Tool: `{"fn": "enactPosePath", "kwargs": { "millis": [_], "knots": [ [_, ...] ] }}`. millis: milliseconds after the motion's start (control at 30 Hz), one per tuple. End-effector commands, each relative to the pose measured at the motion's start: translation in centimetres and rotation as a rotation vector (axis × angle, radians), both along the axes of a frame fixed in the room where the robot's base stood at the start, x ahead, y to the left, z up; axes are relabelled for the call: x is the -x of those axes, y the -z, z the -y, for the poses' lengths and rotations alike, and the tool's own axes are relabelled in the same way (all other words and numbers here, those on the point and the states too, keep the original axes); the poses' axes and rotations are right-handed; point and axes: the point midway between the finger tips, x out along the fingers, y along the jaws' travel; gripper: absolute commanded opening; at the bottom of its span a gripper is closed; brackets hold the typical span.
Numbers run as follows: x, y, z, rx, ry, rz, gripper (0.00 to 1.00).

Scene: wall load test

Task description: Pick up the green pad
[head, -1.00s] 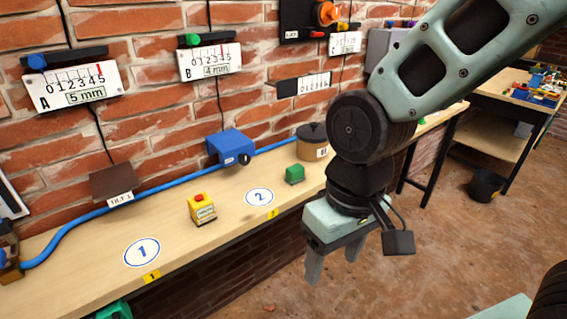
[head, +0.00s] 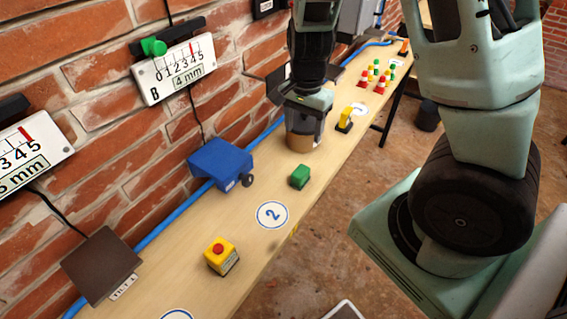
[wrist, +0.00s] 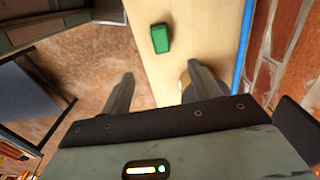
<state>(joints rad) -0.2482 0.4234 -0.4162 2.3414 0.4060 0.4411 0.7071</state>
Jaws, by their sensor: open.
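The green pad (head: 300,176) is a small green block on the wooden bench, just beyond the round label 2 (head: 272,214). In the wrist view the green pad (wrist: 160,39) lies on the bench ahead of the fingers, roughly between their lines. My gripper (wrist: 161,70) is open and empty, with its fingers apart and not touching the pad. In the head view my gripper (head: 308,112) is in front of the brown pot, farther along the bench than the pad, and its fingertips are hard to make out.
The brown pot (head: 302,141) stands close by the gripper. A blue box (head: 221,163) is by the wall, and a yellow block with a red button (head: 221,256) stands nearer. A yellow item (head: 344,120) and several red and green pieces are farther along.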

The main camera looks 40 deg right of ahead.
Motion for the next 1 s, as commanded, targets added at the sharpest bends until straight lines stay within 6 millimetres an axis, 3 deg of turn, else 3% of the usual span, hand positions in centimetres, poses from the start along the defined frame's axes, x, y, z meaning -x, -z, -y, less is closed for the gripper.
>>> {"fn": "enactPosePath", "kwargs": {
  "millis": [167,600,1000],
  "knots": [
    [0.1,2.2,0.4,0.004,0.016,-0.005,0.62],
    [0.1,10.7,0.3,0.001,0.014,-0.004,0.62],
    [0.1,13.7,0.3,0.001,0.013,-0.005,0.62]
  ]
}}
